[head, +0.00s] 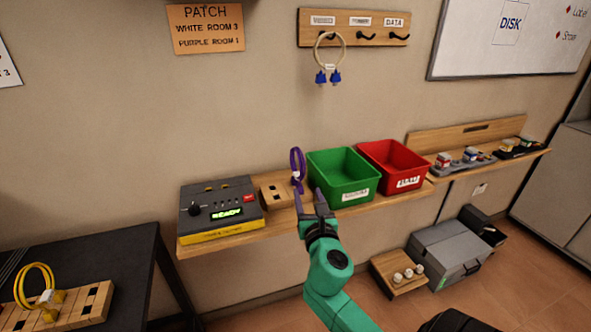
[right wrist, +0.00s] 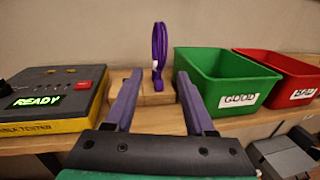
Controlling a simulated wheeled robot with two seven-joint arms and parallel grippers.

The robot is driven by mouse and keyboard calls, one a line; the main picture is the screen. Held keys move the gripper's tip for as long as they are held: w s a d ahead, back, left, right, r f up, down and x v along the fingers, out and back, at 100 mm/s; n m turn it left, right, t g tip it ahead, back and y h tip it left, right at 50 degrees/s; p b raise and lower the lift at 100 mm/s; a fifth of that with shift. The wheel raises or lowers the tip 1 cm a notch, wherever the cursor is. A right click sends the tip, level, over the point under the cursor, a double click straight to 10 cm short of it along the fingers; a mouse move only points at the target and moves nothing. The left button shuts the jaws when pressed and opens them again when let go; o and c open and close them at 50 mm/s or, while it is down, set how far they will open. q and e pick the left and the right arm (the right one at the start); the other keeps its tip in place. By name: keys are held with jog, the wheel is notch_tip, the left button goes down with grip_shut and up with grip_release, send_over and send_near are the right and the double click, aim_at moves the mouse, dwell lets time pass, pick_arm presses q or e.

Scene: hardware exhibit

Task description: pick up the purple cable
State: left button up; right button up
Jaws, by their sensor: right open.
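The purple cable (head: 297,168) is a coiled loop standing upright at a small wooden block (head: 276,194) on the wall shelf. In the right wrist view the purple cable (right wrist: 159,52) stands straight ahead, beyond my fingertips and between their lines. Whether the fingertips reach the cable's lower end is hard to tell. My left gripper is not in view.
A cable tester (head: 220,210) reading READY is left of the block. A green bin (head: 343,196) labelled GOOD stands close to the right of the cable, then a red bin (head: 408,183). A white cable with blue plugs (head: 328,76) hangs above. A yellow cable (head: 38,282) is lower left.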

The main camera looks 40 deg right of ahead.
aim_at(303, 174)
jog(key=p+x, duration=0.1)
jog(key=x, duration=1)
jog(key=shift+w+d, duration=0.1)
jog(key=shift+d, duration=0.2)
jog(key=shift+w+d+f, duration=0.15)
jog(key=shift+w+f, duration=0.05)
jog(key=shift+s+r, duration=0.1)
grip_shut()
